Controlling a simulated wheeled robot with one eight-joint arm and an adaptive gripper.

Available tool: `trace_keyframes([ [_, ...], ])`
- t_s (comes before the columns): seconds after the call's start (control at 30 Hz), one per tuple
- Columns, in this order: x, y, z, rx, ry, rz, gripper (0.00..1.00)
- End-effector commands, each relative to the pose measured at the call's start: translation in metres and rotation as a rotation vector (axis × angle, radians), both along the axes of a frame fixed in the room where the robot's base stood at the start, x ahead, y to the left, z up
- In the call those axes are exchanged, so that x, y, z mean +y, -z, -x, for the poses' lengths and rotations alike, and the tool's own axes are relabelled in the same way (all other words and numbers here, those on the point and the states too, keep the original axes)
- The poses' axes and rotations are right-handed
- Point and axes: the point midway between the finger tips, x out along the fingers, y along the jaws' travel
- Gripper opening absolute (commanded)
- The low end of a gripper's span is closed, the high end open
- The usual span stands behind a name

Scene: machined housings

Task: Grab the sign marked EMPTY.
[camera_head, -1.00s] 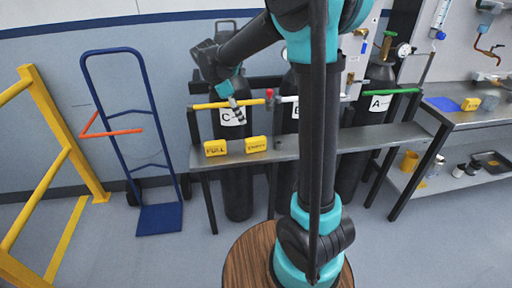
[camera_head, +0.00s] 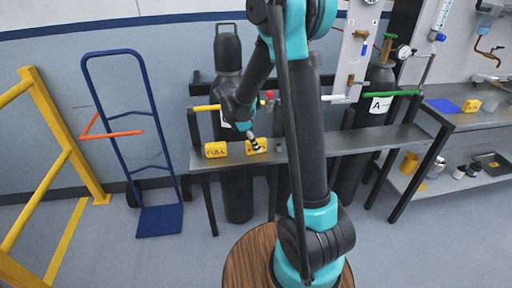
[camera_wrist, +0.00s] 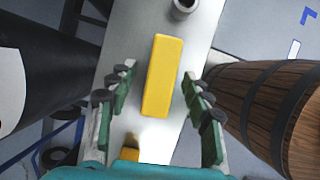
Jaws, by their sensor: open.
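The yellow EMPTY sign (camera_head: 255,146) stands on the grey metal shelf (camera_head: 345,141) in the head view, partly covered by my gripper (camera_head: 252,139). In the wrist view its yellow top (camera_wrist: 163,76) lies between the two fingers of my gripper (camera_wrist: 157,107), with clear gaps on both sides. My gripper is open and above the sign, apart from it. The yellow FULL sign (camera_head: 215,149) stands to its left on the shelf. A yellow piece at the bottom of the wrist view (camera_wrist: 129,154) is probably that sign.
Dark gas cylinders (camera_head: 237,185) stand behind the shelf; one shows in the wrist view (camera_wrist: 50,75). A round metal part (camera_wrist: 183,8) sits on the shelf past the sign. A blue hand truck (camera_head: 160,219) stands left.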

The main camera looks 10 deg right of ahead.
Motion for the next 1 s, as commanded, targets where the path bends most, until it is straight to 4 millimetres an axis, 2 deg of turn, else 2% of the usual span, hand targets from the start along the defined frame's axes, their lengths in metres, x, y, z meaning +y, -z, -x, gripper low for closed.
trace_keyframes([
  [0.17,-0.007,0.017,-0.001,-0.001,0.0,0.0,0.5],
  [0.43,-0.007,0.018,-0.001,-0.001,-0.001,0.0,0.49],
  [0.8,-0.007,0.018,-0.001,0.0,-0.001,0.0,0.03],
  [0.83,-0.007,0.018,-0.001,0.0,-0.001,0.0,0.0],
  [1.0,-0.007,0.018,-0.001,0.0,-0.001,0.0,0.0],
])
